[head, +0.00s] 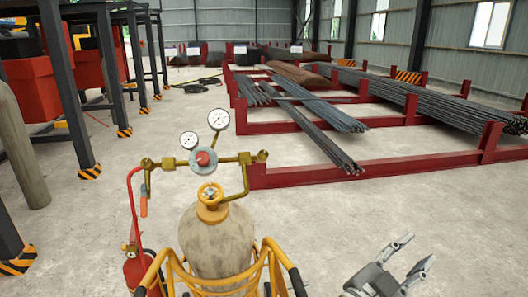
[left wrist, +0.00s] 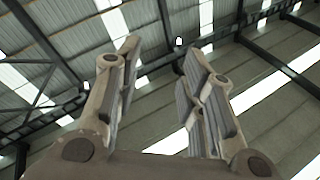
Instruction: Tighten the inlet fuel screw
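A gas cylinder (head: 215,245) stands in a yellow cart frame (head: 275,255) at the lower middle of the head view. On top sits a brass regulator with a red-centred knob (head: 204,158), two round gauges (head: 219,119) and brass fittings at the left (head: 150,163) and right (head: 246,158). A brass valve (head: 210,196) is below it. I cannot tell which part is the inlet fuel screw.
A red hose (head: 133,205) runs down from the left fitting beside a red extinguisher-like bottle (head: 135,272). Red racks (head: 300,175) with steel bars (head: 330,150) stand behind. Black posts (head: 70,90) stand at the left. Concrete floor right of the cart is clear.

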